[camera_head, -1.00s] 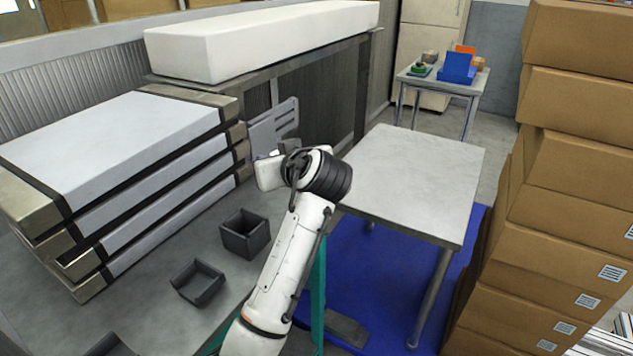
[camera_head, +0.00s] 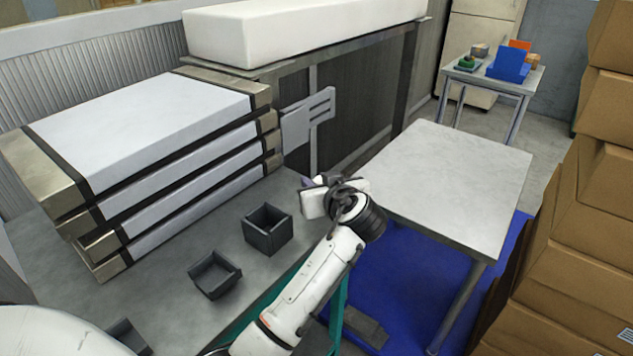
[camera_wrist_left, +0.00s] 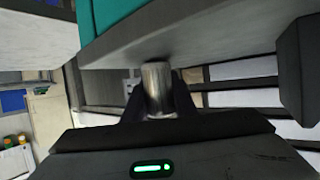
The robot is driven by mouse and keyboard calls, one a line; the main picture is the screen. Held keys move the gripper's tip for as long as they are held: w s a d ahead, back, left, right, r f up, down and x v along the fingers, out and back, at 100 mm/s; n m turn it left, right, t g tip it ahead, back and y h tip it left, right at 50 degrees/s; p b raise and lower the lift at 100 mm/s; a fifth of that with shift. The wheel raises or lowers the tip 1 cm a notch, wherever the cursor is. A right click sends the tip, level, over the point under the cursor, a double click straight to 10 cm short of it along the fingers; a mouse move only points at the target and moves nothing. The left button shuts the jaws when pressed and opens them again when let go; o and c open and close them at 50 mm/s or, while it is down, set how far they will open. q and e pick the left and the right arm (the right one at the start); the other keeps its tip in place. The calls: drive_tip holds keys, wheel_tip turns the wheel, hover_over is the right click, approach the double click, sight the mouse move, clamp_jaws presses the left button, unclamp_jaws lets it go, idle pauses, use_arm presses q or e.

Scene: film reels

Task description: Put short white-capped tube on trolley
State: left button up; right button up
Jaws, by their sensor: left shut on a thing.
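My left gripper (camera_head: 316,193) hangs past the right edge of the grey bench, close to the left corner of a pale grey table (camera_head: 450,185). In the left wrist view, its dark fingers (camera_wrist_left: 157,95) are shut on a short, shiny metallic tube (camera_wrist_left: 157,88). I cannot make out the tube's cap, and in the head view the gripper mostly hides the tube. The pale table has an empty top and metal legs and stands on a blue mat. I cannot tell for sure which piece is the trolley. My right gripper is not in view.
Stacked white-topped cases (camera_head: 150,130) stand at left. Cardboard boxes (camera_head: 560,260) rise at right. A far table holds a blue bin (camera_head: 509,65).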

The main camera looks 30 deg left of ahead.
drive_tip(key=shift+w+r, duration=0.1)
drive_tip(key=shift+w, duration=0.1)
use_arm(q)
drive_tip(key=shift+f, duration=0.2)
drive_tip(key=o, duration=1)
drive_tip(key=shift+o, duration=0.2)
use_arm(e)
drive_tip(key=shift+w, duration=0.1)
